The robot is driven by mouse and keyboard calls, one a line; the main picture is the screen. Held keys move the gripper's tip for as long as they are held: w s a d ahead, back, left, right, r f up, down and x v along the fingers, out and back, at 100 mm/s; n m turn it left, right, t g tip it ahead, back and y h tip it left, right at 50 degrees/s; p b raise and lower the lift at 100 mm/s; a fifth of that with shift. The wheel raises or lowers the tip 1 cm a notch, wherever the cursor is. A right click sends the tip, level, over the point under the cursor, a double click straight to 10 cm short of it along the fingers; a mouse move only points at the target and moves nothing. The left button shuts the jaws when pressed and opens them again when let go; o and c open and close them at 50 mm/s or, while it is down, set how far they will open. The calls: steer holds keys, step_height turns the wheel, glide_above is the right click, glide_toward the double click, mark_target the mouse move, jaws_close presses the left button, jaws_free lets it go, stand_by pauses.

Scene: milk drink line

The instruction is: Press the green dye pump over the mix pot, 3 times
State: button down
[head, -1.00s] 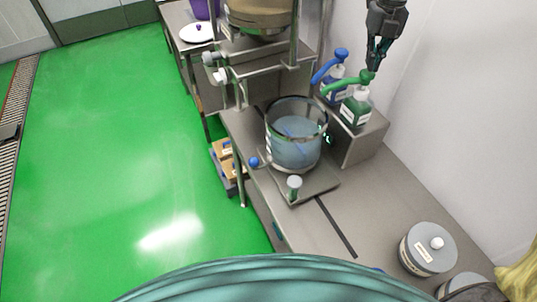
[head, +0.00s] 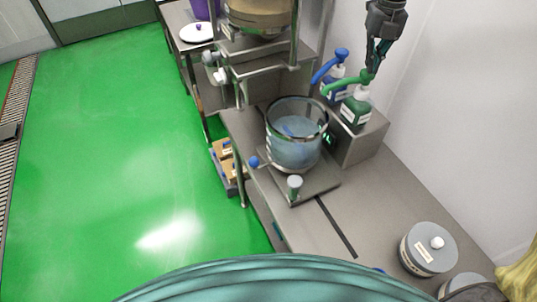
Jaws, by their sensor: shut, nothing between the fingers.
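The green dye pump (head: 358,106) is a bottle with a white label and a green pump head (head: 364,77). It stands on a steel block, with its long spout reaching left toward the mix pot. The mix pot (head: 294,152) is a clear round vessel with pale blue liquid, on a low platform. My gripper (head: 373,68) is shut and empty, pointing down at the top of the green pump head. It looks to be touching the head or just above it; I cannot tell which. The fingertips partly hide the head.
A blue pump bottle (head: 335,84) stands close behind the green one, its spout also toward the pot. A metal frame with a large vessel (head: 257,14) rises at the back left. Lidded grey tubs (head: 428,249) stand at front right. A wall is close on the right.

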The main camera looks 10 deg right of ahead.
steer(key=shift+f, duration=1.25)
steer(key=shift+f+b, duration=0.25)
steer(key=shift+b, duration=0.05)
steer(key=shift+s+r, duration=0.1)
steer(key=shift+r+p, duration=1.65)
steer(key=shift+p, duration=0.1)
